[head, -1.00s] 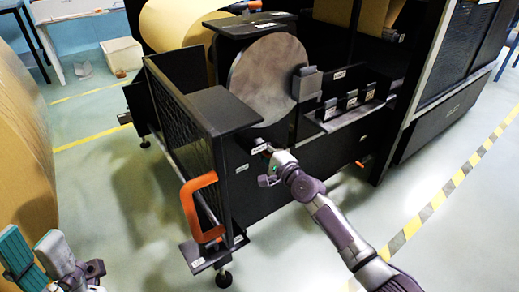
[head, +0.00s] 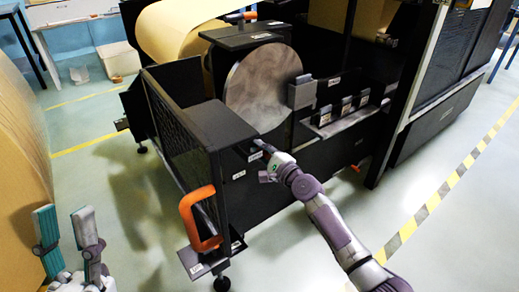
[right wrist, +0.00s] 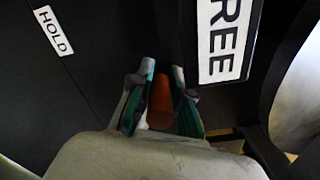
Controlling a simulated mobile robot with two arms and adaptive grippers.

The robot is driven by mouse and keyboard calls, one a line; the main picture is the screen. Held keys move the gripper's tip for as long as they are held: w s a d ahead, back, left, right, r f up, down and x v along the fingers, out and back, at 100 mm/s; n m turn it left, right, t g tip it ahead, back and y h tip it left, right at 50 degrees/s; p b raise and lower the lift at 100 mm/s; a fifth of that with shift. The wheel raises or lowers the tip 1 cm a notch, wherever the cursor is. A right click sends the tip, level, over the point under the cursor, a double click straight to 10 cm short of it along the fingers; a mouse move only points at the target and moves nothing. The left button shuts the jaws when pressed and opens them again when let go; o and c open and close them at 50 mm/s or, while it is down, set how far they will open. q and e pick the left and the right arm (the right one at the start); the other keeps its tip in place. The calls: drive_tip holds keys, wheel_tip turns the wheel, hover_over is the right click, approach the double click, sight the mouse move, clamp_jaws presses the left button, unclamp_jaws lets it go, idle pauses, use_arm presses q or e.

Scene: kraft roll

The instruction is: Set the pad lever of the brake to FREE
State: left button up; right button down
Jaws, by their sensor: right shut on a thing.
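A FREE label (right wrist: 222,38) is close by, up and right of the lever. A HOLD label (right wrist: 53,30) is farther off at upper left. In the head view, my right gripper (head: 262,147) is at the black frame below the disc, and the lever is hidden. My left gripper (head: 65,212) is open and empty at lower left.
An orange C-shaped handle (head: 200,220) sits on the near corner of the mesh guard (head: 175,120). A row of small labelled blocks (head: 343,106) stands right of the disc. A large kraft roll (head: 20,160) is at far left. The floor in front is clear.

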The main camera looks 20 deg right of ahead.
drive_tip(key=c, duration=1.1)
unclamp_jaws()
drive_tip(key=shift+d, duration=0.1)
drive_tip(key=shift+s, duration=0.1)
drive_tip(key=v, duration=1.1)
drive_tip(key=shift+s+d+r, duration=0.1)
drive_tip(key=shift+s+d, duration=0.05)
drive_tip(key=shift+s, duration=0.25)
